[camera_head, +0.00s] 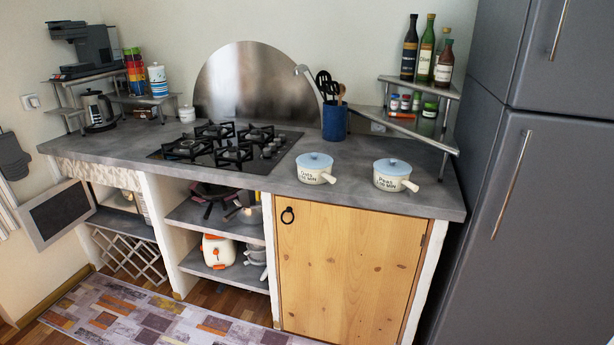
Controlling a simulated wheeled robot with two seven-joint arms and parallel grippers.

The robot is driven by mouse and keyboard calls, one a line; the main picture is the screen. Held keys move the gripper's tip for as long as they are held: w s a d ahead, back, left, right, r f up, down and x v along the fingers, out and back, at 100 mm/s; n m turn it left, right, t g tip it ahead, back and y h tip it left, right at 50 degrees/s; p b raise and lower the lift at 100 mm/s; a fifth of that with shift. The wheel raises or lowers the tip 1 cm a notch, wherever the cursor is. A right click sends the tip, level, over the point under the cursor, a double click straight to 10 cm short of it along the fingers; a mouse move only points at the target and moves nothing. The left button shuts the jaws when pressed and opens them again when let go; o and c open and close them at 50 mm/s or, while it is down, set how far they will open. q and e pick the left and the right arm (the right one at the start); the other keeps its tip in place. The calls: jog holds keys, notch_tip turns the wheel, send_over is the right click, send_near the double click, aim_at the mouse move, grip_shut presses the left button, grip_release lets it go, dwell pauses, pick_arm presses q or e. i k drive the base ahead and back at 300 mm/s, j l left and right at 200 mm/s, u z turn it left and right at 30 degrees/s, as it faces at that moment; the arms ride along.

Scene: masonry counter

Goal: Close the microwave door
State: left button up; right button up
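The microwave door (57,213) stands open at the lower left. It is a light grey frame around a dark panel, swung out to the left in front of the wall. The microwave (120,201) seems to sit in the left compartment under the counter, and only a small part of its body shows. Neither of my grippers is in view.
A grey counter (345,185) with a gas hob (225,146) and two lidded pots runs above the compartments. A wooden cabinet door (345,265) is shut in the middle. A grey fridge (535,220) stands at the right. A patterned rug (150,318) lies on the floor in front.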

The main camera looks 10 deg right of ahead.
aim_at(45, 219)
jog(key=i+j, duration=0.15)
jog(key=j, duration=0.2)
jog(key=i+j, duration=0.15)
jog(key=j, duration=0.25)
jog(key=i+j+z, duration=0.1)
jog(key=j, duration=0.25)
jog(key=i+j, duration=0.15)
jog(key=j, duration=0.25)
jog(key=i+j, duration=0.1)
jog(key=j, duration=0.3)
jog(key=i+j+z, duration=0.1)
jog(key=j, duration=0.3)
jog(key=i+j, duration=0.15)
jog(key=j, duration=0.2)
